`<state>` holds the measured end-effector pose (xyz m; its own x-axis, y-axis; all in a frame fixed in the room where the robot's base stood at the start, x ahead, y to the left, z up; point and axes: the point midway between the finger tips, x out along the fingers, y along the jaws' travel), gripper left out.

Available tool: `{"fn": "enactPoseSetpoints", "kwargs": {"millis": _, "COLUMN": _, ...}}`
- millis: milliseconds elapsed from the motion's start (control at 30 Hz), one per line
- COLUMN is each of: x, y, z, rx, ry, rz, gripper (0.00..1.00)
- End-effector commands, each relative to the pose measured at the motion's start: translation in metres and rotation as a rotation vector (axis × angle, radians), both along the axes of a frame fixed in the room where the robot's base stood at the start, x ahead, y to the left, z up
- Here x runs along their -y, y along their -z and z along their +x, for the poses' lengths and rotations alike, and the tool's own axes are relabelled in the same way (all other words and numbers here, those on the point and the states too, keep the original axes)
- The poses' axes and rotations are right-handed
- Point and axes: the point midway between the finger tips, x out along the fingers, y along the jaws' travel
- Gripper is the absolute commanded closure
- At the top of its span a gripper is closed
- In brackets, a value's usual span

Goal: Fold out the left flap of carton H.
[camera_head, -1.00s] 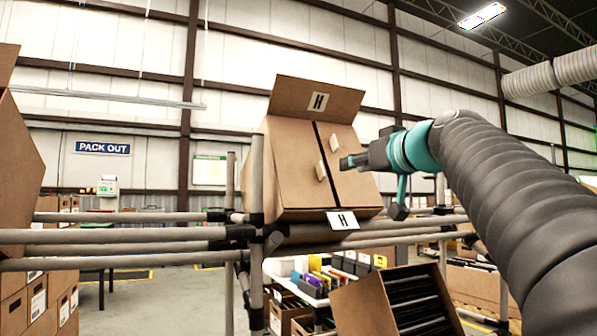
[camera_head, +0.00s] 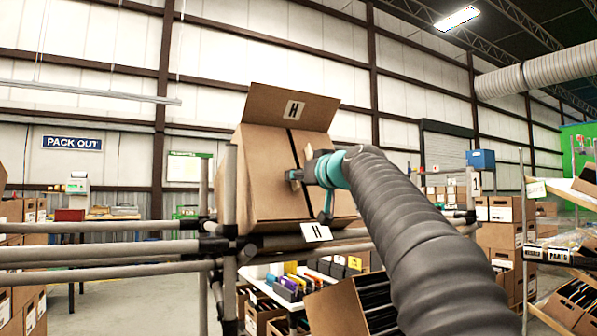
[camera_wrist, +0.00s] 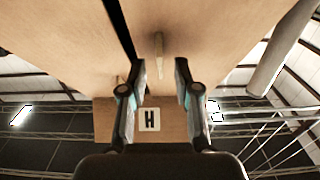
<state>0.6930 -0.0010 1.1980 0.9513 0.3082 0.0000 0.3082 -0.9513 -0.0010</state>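Carton H (camera_head: 260,195) sits tilted on a pipe rack. Its upper flap stands folded out with an H label (camera_head: 293,109), also seen in the wrist view (camera_wrist: 149,119). The left flap (camera_head: 265,155) and right flap (camera_head: 340,203) lie closed, with a dark gap between them. In the wrist view the picture is turned over, so the left flap (camera_wrist: 220,35) is right of the gap. Its small tab (camera_wrist: 158,50) appears between my fingers. My gripper (camera_wrist: 160,66) is open; in the head view (camera_head: 291,176) it hides that tab. Contact cannot be told.
Rack rails (camera_head: 110,248) run left of the carton and below it. An H card (camera_head: 316,232) hangs at the carton's lower edge. A bin of dark files (camera_head: 335,308) stands below. The right flap's tab (camera_wrist: 118,80) is close beside one finger.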

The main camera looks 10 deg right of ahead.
Motion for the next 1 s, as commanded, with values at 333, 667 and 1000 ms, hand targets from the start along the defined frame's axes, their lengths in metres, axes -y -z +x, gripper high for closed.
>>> {"fn": "enactPoseSetpoints", "kwargs": {"millis": 333, "x": -0.0030, "y": 0.0003, "z": 0.0080, "rx": 0.000, "ry": 0.000, "rz": -0.001, "gripper": 0.69}}
{"fn": "enactPoseSetpoints", "kwargs": {"millis": 667, "x": -0.0026, "y": 0.0003, "z": 0.0078, "rx": 0.000, "ry": 0.000, "rz": -0.001, "gripper": 1.00}}
{"fn": "enactPoseSetpoints", "kwargs": {"millis": 1000, "x": 0.0001, "y": -0.0005, "z": 0.0063, "rx": 0.002, "ry": 0.016, "rz": -0.007, "gripper": 1.00}}
